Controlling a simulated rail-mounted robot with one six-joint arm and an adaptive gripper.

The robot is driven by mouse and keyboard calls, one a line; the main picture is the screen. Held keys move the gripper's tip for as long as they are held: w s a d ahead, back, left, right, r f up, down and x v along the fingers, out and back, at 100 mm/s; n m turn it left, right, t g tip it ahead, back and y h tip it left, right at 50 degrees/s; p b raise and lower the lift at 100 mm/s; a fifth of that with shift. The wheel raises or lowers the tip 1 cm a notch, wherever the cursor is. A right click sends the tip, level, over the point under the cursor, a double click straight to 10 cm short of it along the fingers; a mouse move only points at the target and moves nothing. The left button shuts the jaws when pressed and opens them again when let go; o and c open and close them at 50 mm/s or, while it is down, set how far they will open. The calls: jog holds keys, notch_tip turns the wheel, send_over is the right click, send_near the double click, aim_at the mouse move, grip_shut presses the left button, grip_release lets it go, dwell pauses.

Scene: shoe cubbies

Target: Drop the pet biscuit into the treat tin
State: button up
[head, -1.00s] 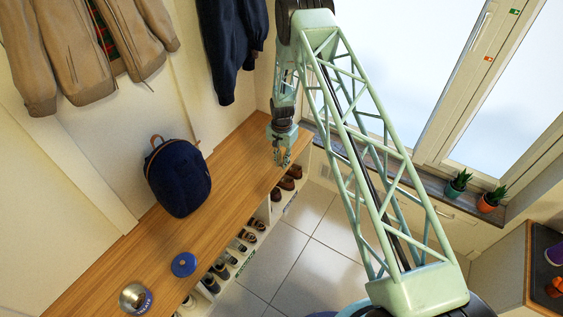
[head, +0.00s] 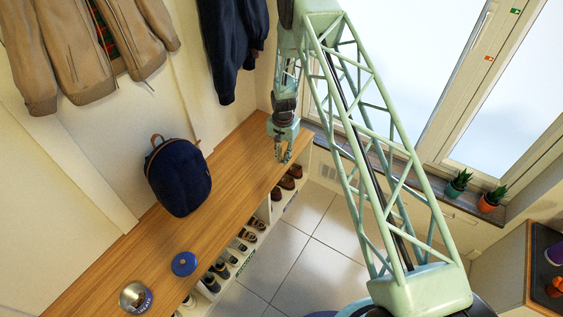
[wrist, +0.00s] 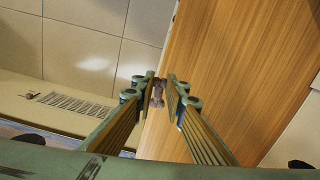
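The pet biscuit (wrist: 157,95) is a small brown bone shape, seen between my fingertips in the wrist view, near the edge of the wooden bench. My gripper (wrist: 161,88) points down with its fingers apart; it shows over the far end of the bench in the head view (head: 283,158). I cannot make out the biscuit in the head view.
A dark blue backpack (head: 178,178) stands on the bench (head: 120,262) against the wall, between my gripper and the tin. Shoes (head: 238,244) fill the cubbies below. Jackets (head: 98,45) hang above.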

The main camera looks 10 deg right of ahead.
jog(key=s+r+n, duration=0.3)
jog(key=s+r, duration=0.5)
jog(key=r, duration=0.4)
jog(key=s+r+n, duration=0.4)
jog(key=s+r, duration=0.4)
jog(key=r, duration=0.5)
jog(key=shift+s+d, duration=0.2)
jog(key=shift+d, duration=0.05)
jog(key=shift+a, duration=0.2)
